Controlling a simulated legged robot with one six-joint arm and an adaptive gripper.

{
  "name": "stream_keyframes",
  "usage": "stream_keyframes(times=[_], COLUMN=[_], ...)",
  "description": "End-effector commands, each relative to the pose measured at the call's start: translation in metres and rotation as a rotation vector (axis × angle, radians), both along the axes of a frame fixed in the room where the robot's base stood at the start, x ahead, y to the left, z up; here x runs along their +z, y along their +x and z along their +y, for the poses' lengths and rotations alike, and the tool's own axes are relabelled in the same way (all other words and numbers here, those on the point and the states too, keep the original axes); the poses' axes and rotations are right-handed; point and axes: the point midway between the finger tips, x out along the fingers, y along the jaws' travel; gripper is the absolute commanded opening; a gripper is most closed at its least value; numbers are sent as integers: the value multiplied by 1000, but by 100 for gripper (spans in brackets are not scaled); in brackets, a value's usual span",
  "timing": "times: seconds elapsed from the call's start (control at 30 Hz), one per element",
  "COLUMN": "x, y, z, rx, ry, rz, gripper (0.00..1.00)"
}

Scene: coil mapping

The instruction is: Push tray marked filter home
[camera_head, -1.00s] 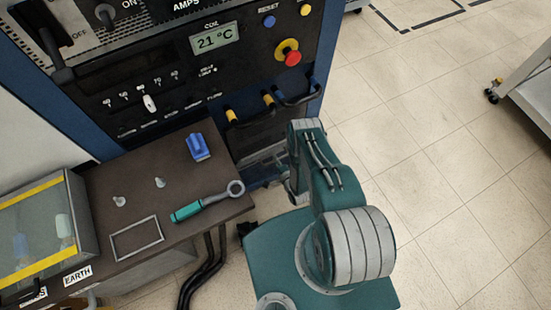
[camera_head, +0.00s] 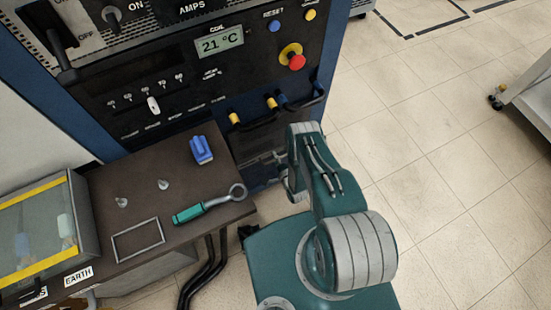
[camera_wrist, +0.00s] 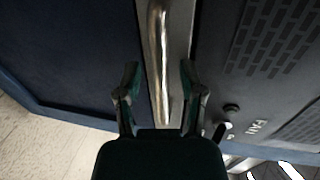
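No label reading "filter" shows in either view, so I cannot tell for sure which part is the filter tray. In the wrist view my gripper (camera_wrist: 160,90) is open, with its two fingers apart on either side of a bright metal bar (camera_wrist: 158,45). I cannot tell whether they touch it. The bar runs along a grey strip between a dark blue panel (camera_wrist: 70,60) and a dark vented panel (camera_wrist: 265,55) marked FAN. In the head view my arm reaches to the cabinet's low front, where grey metal parts (camera_head: 262,164) show beside it; the fingertips are mostly hidden.
The blue-framed cabinet (camera_head: 165,75) carries switches, a display and cable plugs (camera_head: 270,103). A brown bench (camera_head: 105,190) at left holds a teal-handled wrench (camera_head: 205,205), a blue block (camera_head: 201,149) and an empty frame (camera_head: 138,240). Floor at right (camera_head: 440,130) is clear; a cart stands far right.

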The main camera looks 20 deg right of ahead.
Motion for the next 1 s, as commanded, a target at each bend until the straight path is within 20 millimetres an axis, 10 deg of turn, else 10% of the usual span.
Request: stream_keyframes(times=[1.0], x=[15], y=[-71], z=[-14], rx=[0], ry=[0], rz=[0], gripper=[51])
